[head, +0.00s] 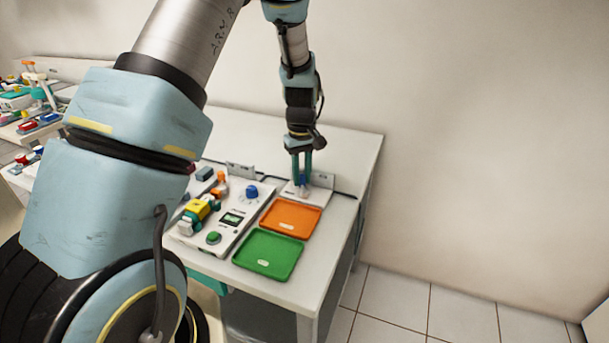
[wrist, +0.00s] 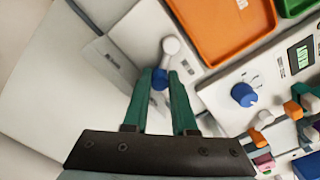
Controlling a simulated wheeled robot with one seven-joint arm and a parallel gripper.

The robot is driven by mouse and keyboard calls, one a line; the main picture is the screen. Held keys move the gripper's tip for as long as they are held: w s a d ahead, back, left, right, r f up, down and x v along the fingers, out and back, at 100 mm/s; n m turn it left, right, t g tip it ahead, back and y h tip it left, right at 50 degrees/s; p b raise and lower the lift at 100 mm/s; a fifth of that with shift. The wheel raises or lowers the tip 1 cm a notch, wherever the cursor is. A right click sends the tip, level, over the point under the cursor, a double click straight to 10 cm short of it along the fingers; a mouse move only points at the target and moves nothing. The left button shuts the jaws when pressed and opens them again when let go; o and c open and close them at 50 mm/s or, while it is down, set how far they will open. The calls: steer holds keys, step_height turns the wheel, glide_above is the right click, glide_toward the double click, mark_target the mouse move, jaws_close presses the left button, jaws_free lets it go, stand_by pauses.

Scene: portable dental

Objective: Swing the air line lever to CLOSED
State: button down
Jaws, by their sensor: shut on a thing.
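The air line lever shows in the wrist view as a blue grip (wrist: 160,79) beside a round white knob-like part (wrist: 171,45). It sits on a pale plate (wrist: 135,38) with small markings that I cannot read. My gripper (head: 303,177) points down over this plate at the back right of the table in the head view. In the wrist view its green fingers (wrist: 162,76) are shut on the blue grip, one on each side. The fingers hide part of the lever, and I cannot read which marking it points to.
An orange tray (head: 291,218) and a green tray (head: 268,255) lie in front of the plate. A white control panel (head: 226,232) with a blue knob (head: 252,191) and a green button (head: 213,238) stands left. A dark line runs along the table (head: 344,150).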

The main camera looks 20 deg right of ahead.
steer(key=shift+a+n, duration=0.15)
steer(key=shift+n, duration=0.25)
steer(key=c, duration=0.7)
jaws_free()
